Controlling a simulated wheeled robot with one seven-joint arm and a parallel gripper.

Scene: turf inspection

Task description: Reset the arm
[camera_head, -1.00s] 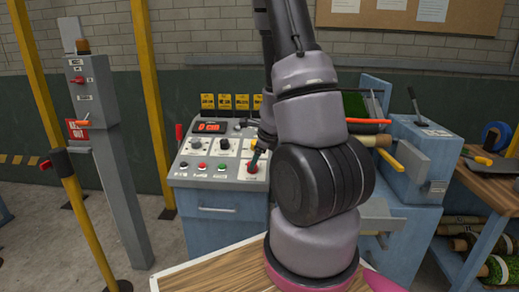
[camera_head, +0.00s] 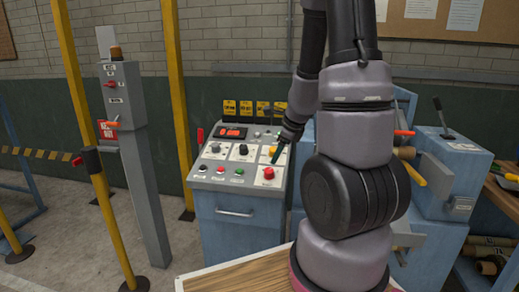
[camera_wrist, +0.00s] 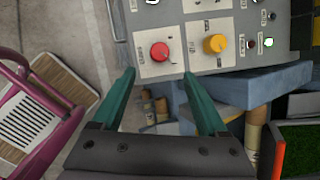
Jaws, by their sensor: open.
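My arm rises on the right of the head view and bends over the control console (camera_head: 235,200). My gripper (camera_wrist: 160,85) shows in the wrist view with its two green fingers spread apart and nothing between them. The red button also shows in the head view (camera_head: 268,172).
A grey post with a control box (camera_head: 122,90) and yellow posts (camera_head: 88,130) stand left of the console. A blue machine (camera_head: 455,165) stands at the right, close to my arm. Open floor lies at the lower left.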

